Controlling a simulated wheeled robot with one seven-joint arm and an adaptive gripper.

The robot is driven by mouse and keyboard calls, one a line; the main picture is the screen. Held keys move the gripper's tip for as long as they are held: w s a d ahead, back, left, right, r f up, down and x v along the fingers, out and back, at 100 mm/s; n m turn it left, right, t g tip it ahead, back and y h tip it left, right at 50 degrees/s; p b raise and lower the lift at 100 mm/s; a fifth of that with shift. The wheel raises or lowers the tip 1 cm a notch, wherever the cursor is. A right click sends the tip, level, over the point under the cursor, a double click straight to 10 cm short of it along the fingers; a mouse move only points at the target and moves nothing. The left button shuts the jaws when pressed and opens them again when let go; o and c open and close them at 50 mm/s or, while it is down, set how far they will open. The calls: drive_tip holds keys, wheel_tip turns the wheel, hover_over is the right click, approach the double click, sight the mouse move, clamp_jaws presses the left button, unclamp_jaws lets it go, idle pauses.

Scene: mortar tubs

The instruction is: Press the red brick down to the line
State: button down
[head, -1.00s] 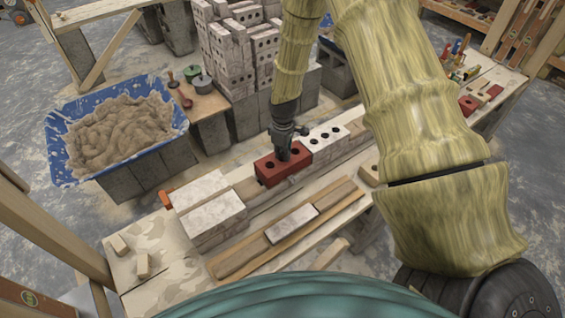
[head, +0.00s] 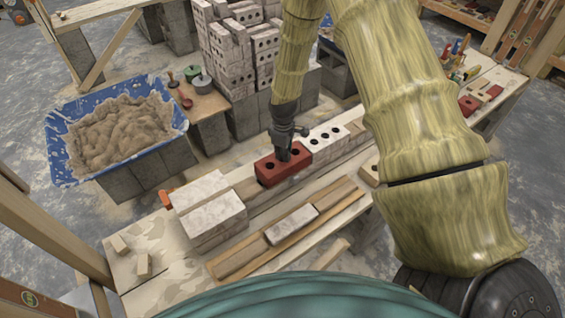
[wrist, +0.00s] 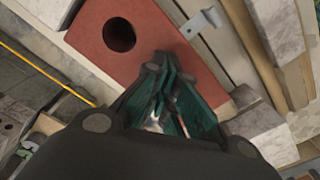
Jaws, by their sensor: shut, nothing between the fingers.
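The red brick (head: 284,163) has round holes in its top and sits on the brick course along the plank, between whitish bricks. My gripper (head: 283,153) points down onto the top of the red brick and is shut with nothing in it. In the wrist view the red brick (wrist: 112,42) shows one round hole, and the shut fingertips of my gripper (wrist: 165,65) are at its top face, beside that hole. I cannot tell whether they press on it. A yellow line (wrist: 45,72) runs along one side of the brick. Part of the brick is hidden behind the gripper.
Whitish bricks (head: 212,218) stand at the left end of the course, and a white holed brick (head: 327,136) is just right of the red one. A loose brick (head: 292,225) lies on a board in front. A blue mortar tub (head: 62,160) stands at the left.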

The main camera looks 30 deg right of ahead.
drive_tip(key=shift+r+p, duration=1.4)
drive_tip(key=shift+r, duration=1.05)
drive_tip(key=shift+w+a+f, duration=0.1)
